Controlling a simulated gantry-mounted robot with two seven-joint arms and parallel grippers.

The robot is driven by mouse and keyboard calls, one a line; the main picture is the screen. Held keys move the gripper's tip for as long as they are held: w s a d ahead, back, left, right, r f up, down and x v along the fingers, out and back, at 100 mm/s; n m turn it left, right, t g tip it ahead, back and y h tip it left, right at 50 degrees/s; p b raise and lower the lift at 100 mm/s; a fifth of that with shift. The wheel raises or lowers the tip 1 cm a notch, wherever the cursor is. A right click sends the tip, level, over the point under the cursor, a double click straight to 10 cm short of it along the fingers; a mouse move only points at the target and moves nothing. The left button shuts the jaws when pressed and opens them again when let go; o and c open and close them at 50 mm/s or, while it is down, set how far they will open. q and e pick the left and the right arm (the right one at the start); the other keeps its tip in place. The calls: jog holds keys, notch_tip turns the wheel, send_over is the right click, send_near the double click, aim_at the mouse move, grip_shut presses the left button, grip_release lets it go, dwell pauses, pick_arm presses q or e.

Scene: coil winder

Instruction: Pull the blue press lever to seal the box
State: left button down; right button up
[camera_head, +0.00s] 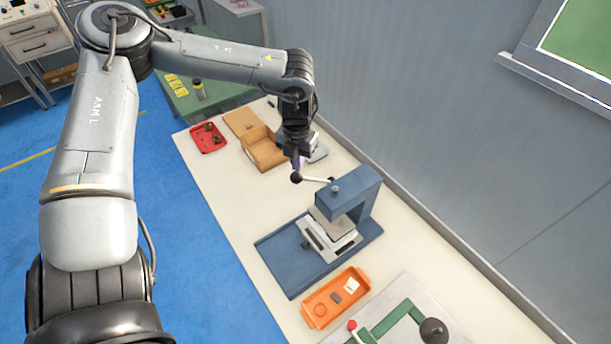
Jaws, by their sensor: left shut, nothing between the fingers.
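The blue press (363,187) stands on a blue base plate (283,262) on the bench. Its lever is a thin pale rod (316,179) ending in a dark ball knob (296,177), pointing left from the press head. My left gripper (298,163) is shut and points down just above the knob; I cannot tell whether it touches it. A pale block (333,220) sits under the press head over a metal fixture (331,246). A brown cardboard box (264,151) with a flap at its back lies behind the gripper. My right gripper is not in view.
An orange tray (336,297) with small parts lies in front of the press. A green frame with a red knob (352,325) stands at the front right. A red tray (208,138) lies at the far left. A grey wall (430,120) runs along the bench's right side.

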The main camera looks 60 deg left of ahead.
aim_at(291, 179)
pick_arm(q)
jog(key=shift+f+b, duration=0.65)
jog(key=shift+f, duration=0.1)
jog(key=shift+s+f+b, duration=0.3)
jog(key=shift+s+f, duration=0.35)
jog(key=shift+f, duration=0.15)
jog(key=shift+s+d+f+b, duration=0.1)
jog(key=shift+s+f+b, duration=0.4)
jog(key=shift+f, duration=0.35)
jog(key=shift+s+f+b, duration=0.45)
jog(key=shift+f+b, duration=0.05)
jog(key=shift+f, duration=0.4)
